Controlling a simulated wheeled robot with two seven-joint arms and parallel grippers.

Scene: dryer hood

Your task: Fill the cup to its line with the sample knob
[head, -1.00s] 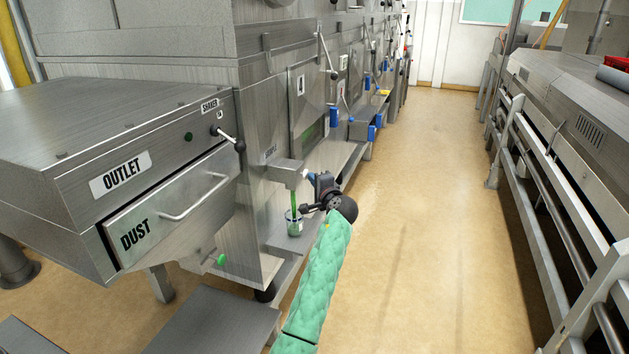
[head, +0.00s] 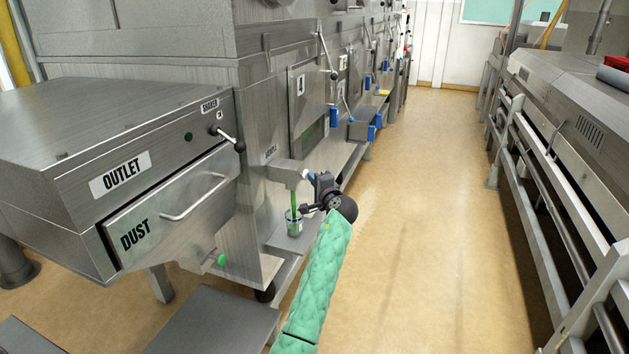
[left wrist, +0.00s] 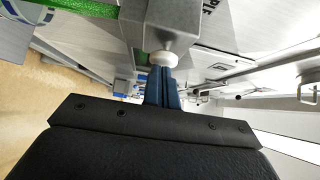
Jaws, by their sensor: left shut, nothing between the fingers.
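The sample spout (head: 287,171) is a grey metal box on the machine's side. A green stream (head: 293,201) runs down from it into a small clear cup (head: 294,224) on a metal ledge. Green material shows in the cup, but its level against the line is too small to read. The white round sample knob (left wrist: 162,60) sits on the spout's end. My left gripper (head: 309,177) is beside the spout. In the left wrist view its blue fingers (left wrist: 162,80) are shut, with their tips against or just at the knob and nothing between them. The green stream also shows there (left wrist: 80,8). My right gripper is out of view.
The outlet box (head: 120,180) with its dust drawer (head: 165,222) juts out at the left. Metal rails (head: 545,180) line the right side. The tan floor (head: 420,220) between is clear.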

